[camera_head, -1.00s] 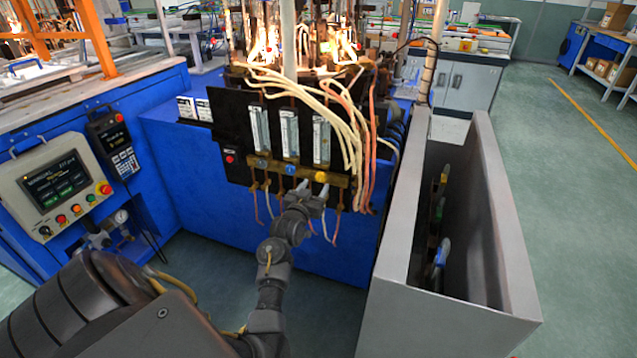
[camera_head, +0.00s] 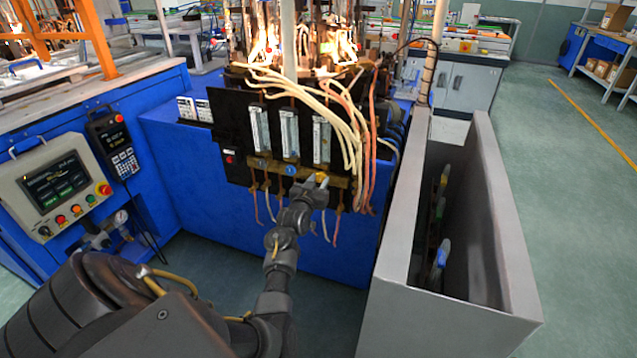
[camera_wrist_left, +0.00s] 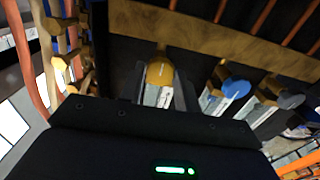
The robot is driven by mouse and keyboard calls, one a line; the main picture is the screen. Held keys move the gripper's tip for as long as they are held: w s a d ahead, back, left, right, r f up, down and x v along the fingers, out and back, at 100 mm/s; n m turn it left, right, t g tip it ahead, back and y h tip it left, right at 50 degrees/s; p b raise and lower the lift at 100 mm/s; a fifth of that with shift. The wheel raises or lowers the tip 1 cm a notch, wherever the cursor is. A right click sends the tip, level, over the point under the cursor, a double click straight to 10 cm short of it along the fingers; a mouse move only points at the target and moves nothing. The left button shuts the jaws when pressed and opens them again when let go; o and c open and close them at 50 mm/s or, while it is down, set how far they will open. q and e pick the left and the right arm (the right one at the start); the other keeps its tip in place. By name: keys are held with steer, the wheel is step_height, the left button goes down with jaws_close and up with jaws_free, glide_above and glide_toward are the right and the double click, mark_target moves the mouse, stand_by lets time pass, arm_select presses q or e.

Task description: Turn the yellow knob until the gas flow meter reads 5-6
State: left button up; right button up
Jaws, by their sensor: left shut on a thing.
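The yellow knob (camera_head: 321,177) sits on the brass bar below the rightmost flow meter tube (camera_head: 321,140). My left gripper (camera_head: 318,184) is at the knob and shut on it. In the left wrist view the yellow knob (camera_wrist_left: 160,73) shows between the two fingers of my left gripper (camera_wrist_left: 160,92). The flow meter reading is too small to make out. A blue knob (camera_head: 290,170) sits to the left, under the middle tube (camera_head: 289,133). My right gripper is not in view.
Pale and reddish hoses (camera_head: 345,115) hang close to the right of the tubes. A grey open-topped bin (camera_head: 490,210) stands to the right. A control panel (camera_head: 58,188) is at the left on the blue machine. Burners glow above the meters.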

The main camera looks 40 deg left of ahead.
arm_select(q)
steer(key=m+p, duration=0.1)
steer(key=m, duration=0.2)
steer(key=shift+m, duration=0.9)
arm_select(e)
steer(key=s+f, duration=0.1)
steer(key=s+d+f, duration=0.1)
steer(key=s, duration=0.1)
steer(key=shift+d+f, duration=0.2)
arm_select(q)
steer(key=o, duration=1)
steer(key=shift+c, duration=0.2)
steer(key=shift+s, duration=0.1)
